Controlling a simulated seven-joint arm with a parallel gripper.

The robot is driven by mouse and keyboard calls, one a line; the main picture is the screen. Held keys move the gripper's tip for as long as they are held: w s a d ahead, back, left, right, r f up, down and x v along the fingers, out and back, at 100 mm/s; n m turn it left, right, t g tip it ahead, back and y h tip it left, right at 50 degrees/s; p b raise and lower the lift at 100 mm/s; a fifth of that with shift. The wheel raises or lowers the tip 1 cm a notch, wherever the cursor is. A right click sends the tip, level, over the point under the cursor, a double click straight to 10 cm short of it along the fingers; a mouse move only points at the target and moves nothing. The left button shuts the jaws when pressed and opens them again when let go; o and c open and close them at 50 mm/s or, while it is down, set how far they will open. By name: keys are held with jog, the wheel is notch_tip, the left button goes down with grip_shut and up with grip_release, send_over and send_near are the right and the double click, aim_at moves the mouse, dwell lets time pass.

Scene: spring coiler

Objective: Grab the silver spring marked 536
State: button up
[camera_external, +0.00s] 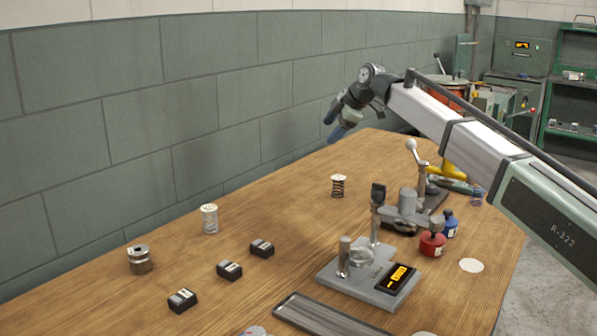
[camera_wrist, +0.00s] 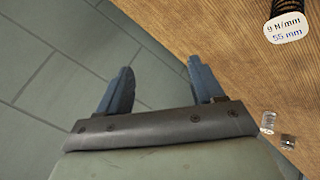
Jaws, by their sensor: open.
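A silver spring (camera_external: 209,219) with a pale top stands upright on the wooden table, left of the middle in the external view. It also shows small at the lower right of the wrist view (camera_wrist: 268,122). I cannot read the number 536 on it. My gripper (camera_external: 335,122) is open and empty, raised near the green wall, above and to the right of the silver spring in the external view. In the wrist view its two blue fingers (camera_wrist: 160,66) stand apart with only wall and table edge between them.
A dark spring (camera_external: 338,187) stands further back; its tag (camera_wrist: 285,27) reads 9 N/mm, 55 mm. A metal cylinder (camera_external: 139,261) and small black blocks (camera_external: 229,270) stand near the silver spring. A grey device (camera_external: 370,277) and red pot (camera_external: 432,245) stand right.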

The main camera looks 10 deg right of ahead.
jog(key=s+a+n+g, duration=0.1)
jog(key=s+a+g, duration=0.1)
jog(key=s+a, duration=0.5)
jog(key=s+a+g, duration=0.2)
jog(key=s+a, duration=0.2)
jog(key=a, duration=0.7)
jog(key=n+g, duration=0.2)
jog(key=g, duration=0.1)
send_near(212, 208)
jog(key=shift+h, duration=0.3)
jog(key=x, duration=1.1)
jog(key=shift+a+f, duration=0.25)
jog(key=shift+a, duration=0.15)
jog(key=c, duration=1.1)
